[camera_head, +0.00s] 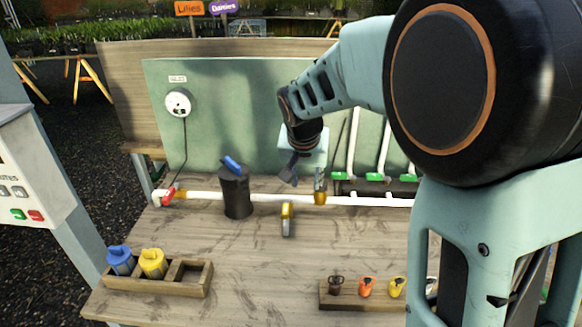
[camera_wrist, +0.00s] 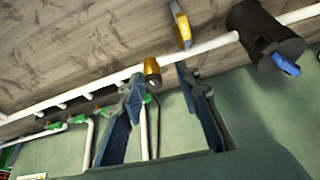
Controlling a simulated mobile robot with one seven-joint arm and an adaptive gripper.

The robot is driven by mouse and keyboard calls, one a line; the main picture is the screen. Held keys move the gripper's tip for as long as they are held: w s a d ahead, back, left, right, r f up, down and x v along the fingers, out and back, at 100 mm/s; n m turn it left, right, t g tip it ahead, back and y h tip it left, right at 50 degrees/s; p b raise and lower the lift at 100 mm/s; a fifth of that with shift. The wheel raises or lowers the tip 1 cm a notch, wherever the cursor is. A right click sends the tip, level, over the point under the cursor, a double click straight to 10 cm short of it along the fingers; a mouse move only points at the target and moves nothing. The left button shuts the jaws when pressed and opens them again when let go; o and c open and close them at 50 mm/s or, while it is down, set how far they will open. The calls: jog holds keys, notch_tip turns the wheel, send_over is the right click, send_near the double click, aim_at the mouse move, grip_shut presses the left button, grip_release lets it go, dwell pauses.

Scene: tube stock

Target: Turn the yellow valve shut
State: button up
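A yellow-fronted lever (camera_head: 287,212) sits at the white pipe and points toward the bench's front edge, crosswise to the pipe. It also shows in the wrist view (camera_wrist: 181,24), beyond the fingertips. A brass-yellow fitting (camera_head: 320,198) is on the pipe to its right; in the wrist view this fitting (camera_wrist: 152,68) appears between the fingertips. Which of the two is the valve to turn is not certain. My gripper (camera_head: 304,180) points down at the pipe near the brass fitting. In the wrist view its fingers (camera_wrist: 158,78) are spread and empty. Contact with the fitting cannot be told.
A black cylinder with a blue handle (camera_head: 236,192) stands at the pipe to the left. A red handle (camera_head: 169,194) is at the pipe's left end. Green-handled valves (camera_head: 376,177) are behind right. A wooden tray (camera_head: 190,290) and a wooden rack (camera_head: 350,301) stand in front.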

jog(key=n+p, duration=0.1)
send_near(286, 209)
notch_tip(286, 209, up, 2)
jog(key=x, duration=0.7)
jog(key=p+x, duration=0.1)
jog(key=x, duration=0.2)
jog(key=shift+s+f, duration=0.25)
jog(key=shift+f, duration=0.1)
grip_shut()
jog(key=shift+g, duration=0.3)
